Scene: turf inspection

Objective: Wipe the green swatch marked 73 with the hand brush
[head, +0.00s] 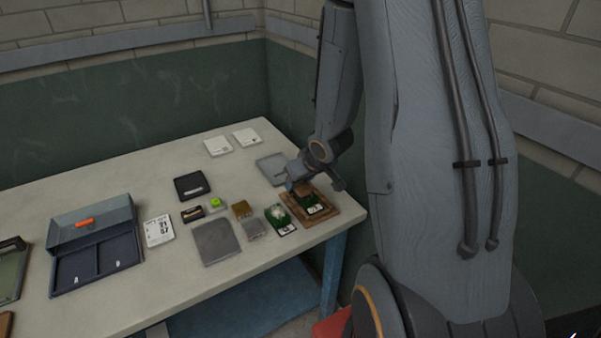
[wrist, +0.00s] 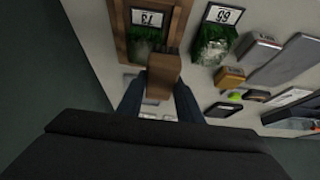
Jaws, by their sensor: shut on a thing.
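The green swatch marked 73 (head: 310,203) lies in a brown wooden tray (head: 332,211) at the table's right front corner. In the wrist view, the swatch (wrist: 147,36) shows its white label upside down, with green turf below it. My gripper (wrist: 160,92) is shut on the hand brush (wrist: 164,70), a brown block between its blue fingers. The brush's far end overlaps the swatch's near edge in this view. I cannot tell whether its bristles touch the turf. In the head view, my gripper (head: 297,184) is over the tray's back left part and partly hides the swatch.
Further left are a grey plate (head: 216,242), small blocks, a black square case (head: 191,186) and a blue-grey box (head: 95,245).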

